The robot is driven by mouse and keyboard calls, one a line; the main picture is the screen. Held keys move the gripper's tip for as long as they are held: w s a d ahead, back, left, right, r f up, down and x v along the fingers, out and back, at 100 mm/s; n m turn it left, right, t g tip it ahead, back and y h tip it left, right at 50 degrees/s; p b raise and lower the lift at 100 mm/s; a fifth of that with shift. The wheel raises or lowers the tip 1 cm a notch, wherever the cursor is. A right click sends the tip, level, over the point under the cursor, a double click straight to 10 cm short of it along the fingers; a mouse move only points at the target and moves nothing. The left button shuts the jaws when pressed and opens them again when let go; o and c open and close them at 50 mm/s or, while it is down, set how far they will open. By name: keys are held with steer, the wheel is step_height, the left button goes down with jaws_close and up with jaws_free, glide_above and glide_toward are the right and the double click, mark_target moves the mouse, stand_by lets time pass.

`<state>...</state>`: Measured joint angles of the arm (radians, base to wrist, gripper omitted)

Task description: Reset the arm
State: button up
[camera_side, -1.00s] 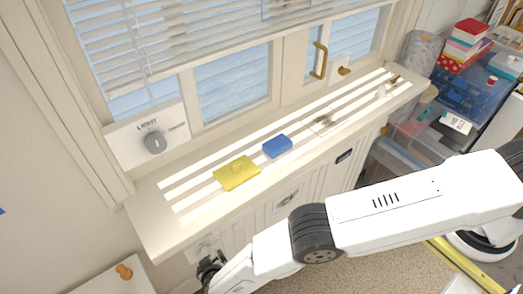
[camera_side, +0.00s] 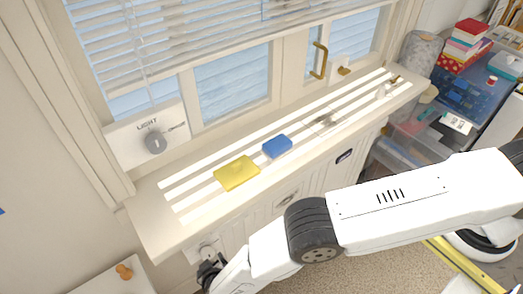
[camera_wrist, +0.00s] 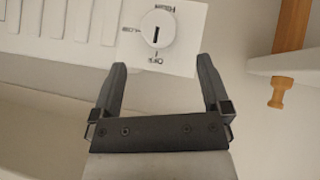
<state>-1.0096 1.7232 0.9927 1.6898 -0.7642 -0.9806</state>
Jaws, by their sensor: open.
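My gripper (camera_wrist: 161,66) is open and empty in the wrist view, with its two dark fingers apart. A white round dial (camera_wrist: 158,28) with a dark slot, on a white plate (camera_wrist: 190,52) with small lettering, lies beyond the fingertips. No contact with it shows. In the side view my gripper (camera_side: 208,274) is at the lower left, just below a pale dial (camera_side: 207,251) on the front under the sill. Its fingers are small and partly hidden there by my arm.
A sill (camera_side: 155,232) holds a yellow block (camera_side: 237,173) and a blue block (camera_side: 277,146). A grey light knob (camera_side: 155,143) is on the wall. An orange peg (camera_side: 124,271) is at lower left, also in the wrist view (camera_wrist: 279,92). Bins (camera_side: 398,154) stand at right.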

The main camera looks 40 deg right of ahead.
steer(key=s+d+r+n+g+y, duration=0.35)
steer(key=r+g, duration=0.25)
steer(key=r, duration=0.5)
steer(key=w+d+r+m+y, duration=0.1)
steer(key=w+d+r+m, duration=0.1)
steer(key=d+r, duration=1.2)
steer(key=s+d+r+m+h, duration=0.1)
steer(key=s+d+r, duration=0.3)
steer(key=d, duration=0.6)
steer(key=s+d+r+m+h, duration=0.1)
steer(key=s+d+r, duration=0.3)
steer(key=d+r, duration=0.4)
steer(key=shift+d+r+m, duration=0.2)
steer(key=shift+d+m, duration=0.25)
steer(key=shift+d, duration=0.45)
